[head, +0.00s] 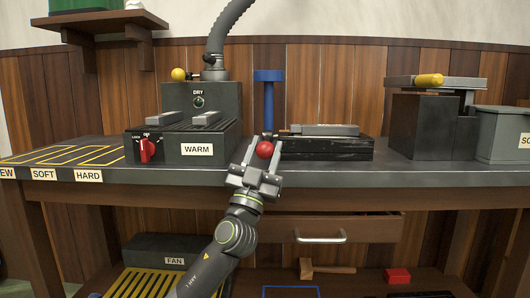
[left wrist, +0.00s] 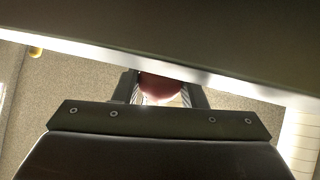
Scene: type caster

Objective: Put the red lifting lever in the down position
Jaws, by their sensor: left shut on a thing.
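The red ball knob of the lifting lever (head: 264,149) shows at the front of the bench, near the middle of the head view. My left gripper (head: 262,157) comes up from below and is shut on this knob, with a finger on each side. In the left wrist view the dark red knob (left wrist: 160,86) sits between the two fingers (left wrist: 161,95). The lever's shaft is hidden, so its angle cannot be told. My right gripper is not in view.
A blue T-shaped post (head: 268,95) stands behind the knob. A dark block with a grey bar (head: 325,145) lies to its right, and a WARM unit with a red lock knob (head: 148,150) to its left. Below the bench edge, a drawer (head: 335,228) stands out slightly.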

